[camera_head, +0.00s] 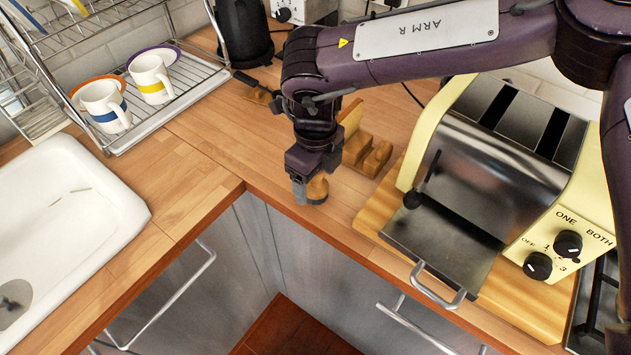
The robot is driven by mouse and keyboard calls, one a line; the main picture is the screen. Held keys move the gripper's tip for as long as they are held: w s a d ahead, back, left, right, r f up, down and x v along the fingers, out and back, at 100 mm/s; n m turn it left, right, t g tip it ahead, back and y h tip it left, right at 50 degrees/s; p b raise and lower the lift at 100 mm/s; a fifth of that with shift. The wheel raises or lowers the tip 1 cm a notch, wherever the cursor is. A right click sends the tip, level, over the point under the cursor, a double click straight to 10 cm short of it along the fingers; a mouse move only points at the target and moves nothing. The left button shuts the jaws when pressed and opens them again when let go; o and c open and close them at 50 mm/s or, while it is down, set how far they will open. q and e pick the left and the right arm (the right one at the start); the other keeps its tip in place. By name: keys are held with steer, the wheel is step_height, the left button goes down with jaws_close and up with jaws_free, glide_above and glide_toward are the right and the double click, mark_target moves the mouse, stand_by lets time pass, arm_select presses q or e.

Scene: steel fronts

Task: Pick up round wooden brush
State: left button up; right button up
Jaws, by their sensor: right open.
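The round wooden brush (318,188) sits on the wooden countertop near its front edge, close to the inner corner. My right gripper (308,190) points down from the arm that reaches in from the right. Its grey fingertips are at the brush, one on its near left side. The far finger is hidden, and I cannot tell whether the fingers touch the brush. The right gripper is open. My left gripper is not in view.
A cream toaster (470,170) stands on a board to the right. A wooden block holder (368,152) is behind the gripper. A dish rack (185,92) with white mugs (152,80) and a white sink (75,215) are left. Steel cabinet fronts with handles drop below the counter edge.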

steer(key=c, duration=1.1)
steer(key=shift+r, duration=0.1)
